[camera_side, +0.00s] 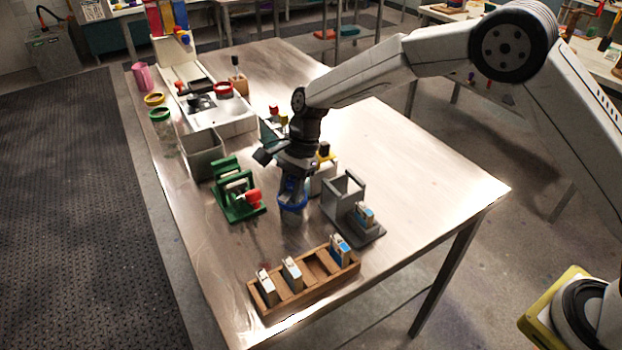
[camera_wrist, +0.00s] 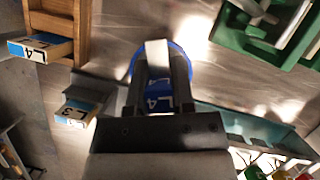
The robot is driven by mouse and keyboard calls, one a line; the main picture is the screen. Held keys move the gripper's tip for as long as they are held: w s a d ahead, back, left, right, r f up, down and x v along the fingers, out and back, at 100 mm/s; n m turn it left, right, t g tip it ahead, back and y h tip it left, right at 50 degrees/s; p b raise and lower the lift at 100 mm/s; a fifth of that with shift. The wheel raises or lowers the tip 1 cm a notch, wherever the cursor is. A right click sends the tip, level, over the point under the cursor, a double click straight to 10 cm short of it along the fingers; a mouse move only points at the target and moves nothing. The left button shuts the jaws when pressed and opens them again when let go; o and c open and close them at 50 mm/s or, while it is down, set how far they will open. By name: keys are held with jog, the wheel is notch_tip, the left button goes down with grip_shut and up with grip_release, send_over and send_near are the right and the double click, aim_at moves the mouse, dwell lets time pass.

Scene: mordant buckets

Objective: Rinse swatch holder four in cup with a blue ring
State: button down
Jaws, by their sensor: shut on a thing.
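My gripper (camera_side: 292,183) points straight down at the cup with a blue ring (camera_side: 292,208), a clear cup standing on the metal table. The gripper is shut on a swatch holder (camera_wrist: 158,92), blue and white, whose label seems to read L4. In the wrist view the blue ring (camera_wrist: 135,68) shows around the fingers and the holder. The holder looks to be within the ring, but how deep it sits is hidden. In the side view the holder is hidden by the gripper and ring.
A wooden rack (camera_side: 307,292) at the front holds 3 holders and has empty room between them. A grey box (camera_side: 342,193) with another holder (camera_side: 364,215) on its ledge stands right of the cup. A green stand (camera_side: 236,197) is left. Several ringed cups stand farther back.

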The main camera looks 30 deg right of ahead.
jog(key=shift+s+f, duration=0.25)
jog(key=shift+f, duration=0.3)
dwell(0.4)
jog(key=shift+r, duration=0.4)
dwell(0.3)
jog(key=shift+f, duration=0.4)
jog(key=shift+r, duration=0.35)
dwell(0.4)
jog(key=shift+w+r, duration=0.1)
jog(key=shift+r, duration=0.05)
jog(key=shift+f, duration=0.3)
dwell(0.4)
jog(key=shift+w+r, duration=0.1)
jog(key=shift+r, duration=0.15)
jog(key=shift+r, duration=3.3)
dwell(0.8)
